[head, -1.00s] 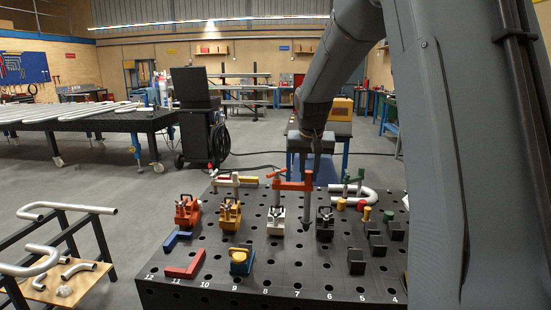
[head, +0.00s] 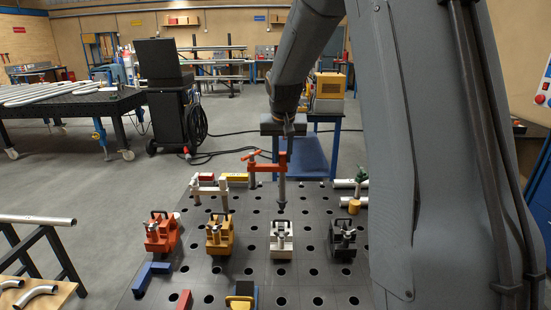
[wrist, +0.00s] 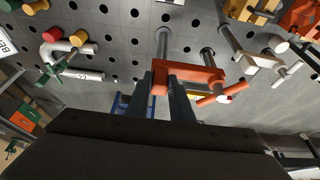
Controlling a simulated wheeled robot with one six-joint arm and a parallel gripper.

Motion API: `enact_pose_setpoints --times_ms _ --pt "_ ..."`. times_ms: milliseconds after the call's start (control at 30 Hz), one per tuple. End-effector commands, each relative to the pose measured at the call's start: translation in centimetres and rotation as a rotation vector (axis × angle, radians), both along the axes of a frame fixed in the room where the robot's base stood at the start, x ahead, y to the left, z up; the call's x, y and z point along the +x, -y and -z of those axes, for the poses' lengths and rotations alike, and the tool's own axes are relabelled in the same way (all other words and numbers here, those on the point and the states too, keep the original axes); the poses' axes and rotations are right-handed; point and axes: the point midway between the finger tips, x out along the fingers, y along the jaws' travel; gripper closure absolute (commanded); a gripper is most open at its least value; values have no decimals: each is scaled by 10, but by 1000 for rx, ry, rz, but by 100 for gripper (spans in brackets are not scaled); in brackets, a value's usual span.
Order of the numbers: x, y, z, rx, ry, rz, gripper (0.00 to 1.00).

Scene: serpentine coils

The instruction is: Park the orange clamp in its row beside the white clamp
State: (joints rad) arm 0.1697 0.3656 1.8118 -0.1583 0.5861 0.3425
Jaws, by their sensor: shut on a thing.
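The orange clamp (head: 266,167) is in my gripper (head: 284,132), whose fingers are shut on its bar. In the wrist view the fingers (wrist: 162,96) close on one end of the orange clamp (wrist: 195,76). Its grey post (head: 282,192) hangs down over the dark perforated table, behind a pale block clamp. I cannot tell whether the post's tip touches the table. The white clamp (head: 209,190) stands upright at the left of the orange one, apart from it. It also shows in the wrist view (wrist: 256,62), on the far side of the orange clamp's handle.
A row of toggle clamps stands nearer: red (head: 160,234), yellow (head: 219,236), pale (head: 281,240) and black (head: 342,240). A blue cart (head: 310,155) stands behind the table.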

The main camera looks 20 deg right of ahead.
Motion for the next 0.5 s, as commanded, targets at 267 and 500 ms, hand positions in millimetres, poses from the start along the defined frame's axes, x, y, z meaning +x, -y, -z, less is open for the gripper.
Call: enact_pose_setpoints --times_ms 267,500 --pt "0 1 29 1 3 2 100" --pt "0 1 39 1 4 2 100"
